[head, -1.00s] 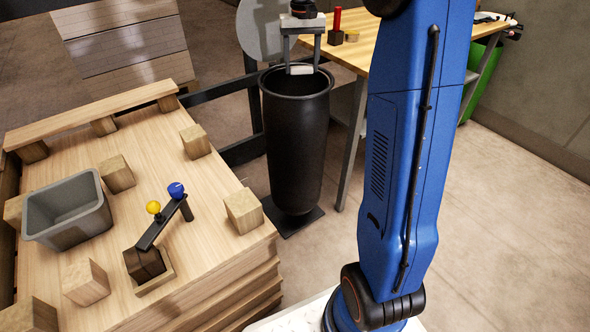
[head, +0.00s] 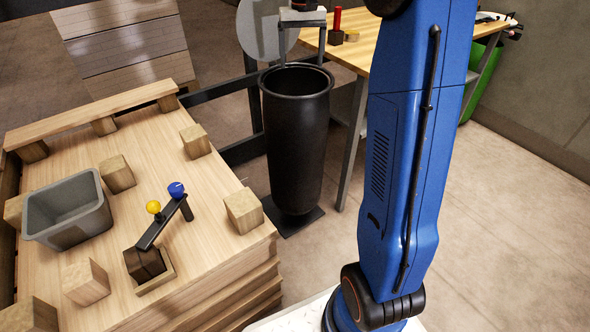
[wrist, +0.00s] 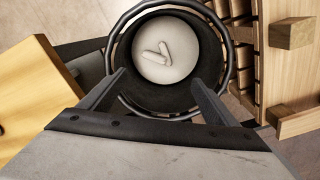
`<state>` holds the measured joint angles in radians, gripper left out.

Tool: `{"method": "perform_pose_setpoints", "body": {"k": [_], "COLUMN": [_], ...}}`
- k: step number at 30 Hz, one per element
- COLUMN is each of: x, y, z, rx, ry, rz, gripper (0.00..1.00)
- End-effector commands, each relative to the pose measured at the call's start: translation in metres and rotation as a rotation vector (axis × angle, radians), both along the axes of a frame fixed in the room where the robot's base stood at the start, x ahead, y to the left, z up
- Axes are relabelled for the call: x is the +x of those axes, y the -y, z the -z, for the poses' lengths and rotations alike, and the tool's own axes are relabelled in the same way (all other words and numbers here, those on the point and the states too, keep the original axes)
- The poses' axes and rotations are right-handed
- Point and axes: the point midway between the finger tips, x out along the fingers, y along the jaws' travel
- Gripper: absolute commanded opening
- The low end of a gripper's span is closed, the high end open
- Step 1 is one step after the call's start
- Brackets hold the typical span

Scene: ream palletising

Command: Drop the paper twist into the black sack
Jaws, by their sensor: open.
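The black sack (head: 295,145) stands upright as a tall round bin between the pallet and the workbench. My gripper (head: 301,58) is open and empty above its mouth, fingers pointing down. In the wrist view, my gripper's two fingers (wrist: 158,76) are spread over the sack's opening (wrist: 168,100). Deep inside, on a pale round bottom, lie two small whitish elongated pieces, one lower (wrist: 154,57) and one upper (wrist: 164,49). They look like paper twists; I cannot tell which one was in my gripper. The head view hides the sack's inside.
A wooden pallet stack (head: 150,90) with wood blocks, a grey bin (head: 65,230) and a lever with yellow and blue knobs (head: 155,235) stands at left. A workbench (head: 370,45) with a red-handled tool stands behind right. Floor right of the sack is clear.

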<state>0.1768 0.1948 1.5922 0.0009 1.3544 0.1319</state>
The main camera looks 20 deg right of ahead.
Motion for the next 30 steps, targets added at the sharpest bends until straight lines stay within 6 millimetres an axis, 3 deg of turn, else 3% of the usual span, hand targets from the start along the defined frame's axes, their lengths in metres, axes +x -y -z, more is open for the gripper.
{"method": "perform_pose_setpoints", "body": {"k": [18,24,30], "x": [0.001,0.0,0.0], "y": [0.0,0.0,0.0], "z": [-0.121,-0.145,-0.152], "rx": [-0.001,0.0,0.0], "ry": [0.003,0.001,0.0], "rz": [0.0,0.0,0.0], "gripper": [0.83,0.83,0.83]}}
